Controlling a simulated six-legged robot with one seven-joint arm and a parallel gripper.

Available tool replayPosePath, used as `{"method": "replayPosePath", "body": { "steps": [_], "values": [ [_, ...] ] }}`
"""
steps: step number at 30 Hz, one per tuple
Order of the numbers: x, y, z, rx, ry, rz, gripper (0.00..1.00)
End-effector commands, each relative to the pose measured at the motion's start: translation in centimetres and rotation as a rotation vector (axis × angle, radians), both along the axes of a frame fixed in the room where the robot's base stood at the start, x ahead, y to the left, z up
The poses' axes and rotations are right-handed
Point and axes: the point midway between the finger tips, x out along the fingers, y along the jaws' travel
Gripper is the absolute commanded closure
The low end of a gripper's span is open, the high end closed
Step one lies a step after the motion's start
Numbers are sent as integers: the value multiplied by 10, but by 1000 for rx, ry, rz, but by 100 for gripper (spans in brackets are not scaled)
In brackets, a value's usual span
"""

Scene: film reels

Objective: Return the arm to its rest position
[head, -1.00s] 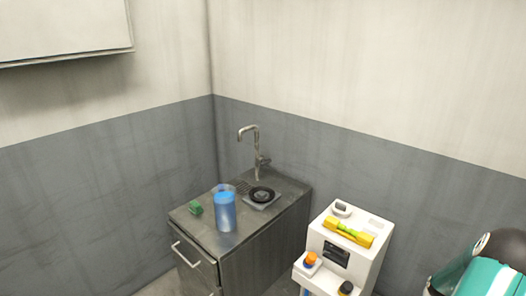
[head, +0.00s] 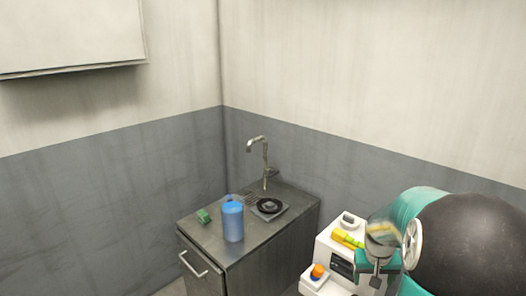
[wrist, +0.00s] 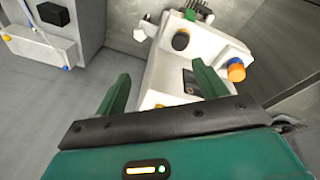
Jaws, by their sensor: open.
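My gripper (wrist: 163,88) is in the wrist view, with its two green fingers spread apart and nothing between them. The fingers point toward the white machine, which lies beyond them. In the head view my green and black arm (head: 465,240) fills the lower right and covers part of the white machine. I cannot make out the fingertips there.
The white machine (head: 321,249) has an orange knob (head: 317,271) and a yellow-green item (head: 347,239) on top. To its left, a metal sink cabinet (head: 207,240) bears a blue container (head: 232,221), a green item (head: 203,215), a black disc (head: 269,205) and a tap (head: 265,163).

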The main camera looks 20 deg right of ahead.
Motion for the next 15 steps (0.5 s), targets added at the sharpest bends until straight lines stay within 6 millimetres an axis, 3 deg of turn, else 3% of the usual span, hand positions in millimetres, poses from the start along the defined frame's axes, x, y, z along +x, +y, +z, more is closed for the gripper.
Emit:
{"method": "replayPosePath", "body": {
  "steps": [1,3,8,15],
  "values": [
    [6,23,20,-18,-18,38,28],
    [9,51,41,-30,-38,77,28],
    [7,115,83,-50,-92,167,28],
    [-19,206,131,-51,-186,309,28]
  ]
}}
